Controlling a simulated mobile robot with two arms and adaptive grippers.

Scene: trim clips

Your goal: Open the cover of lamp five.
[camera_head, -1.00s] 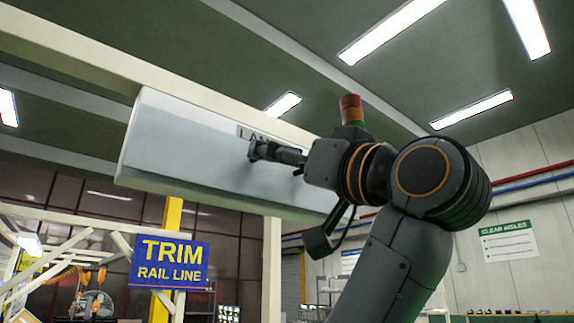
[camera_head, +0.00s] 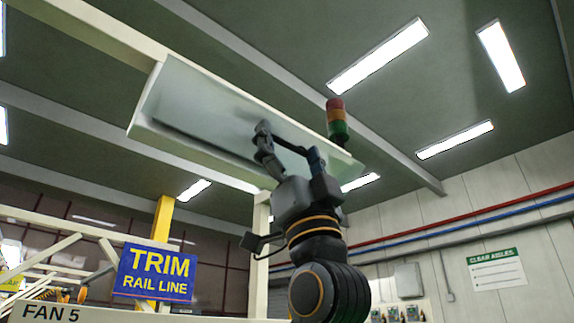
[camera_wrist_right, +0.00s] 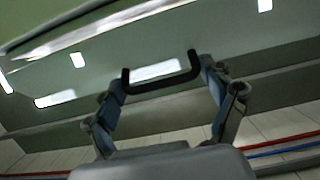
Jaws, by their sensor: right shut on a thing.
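The lamp cover (camera_head: 200,100) is a long, pale panel under the overhead beam in the head view. Its face is tilted and seen from below, with a dark line or gap along its lower side above a white lower edge (camera_head: 150,132). My right gripper (camera_head: 263,130) is up against the panel's middle. In the right wrist view, a black U-shaped handle (camera_wrist_right: 160,85) lies between the two fingertips (camera_wrist_right: 162,80), which are at its ends. The gripper is shut on this handle. No lamp number is readable. My left gripper is not in view.
A cream beam (camera_head: 90,35) runs above the panel. Open air lies to the right.

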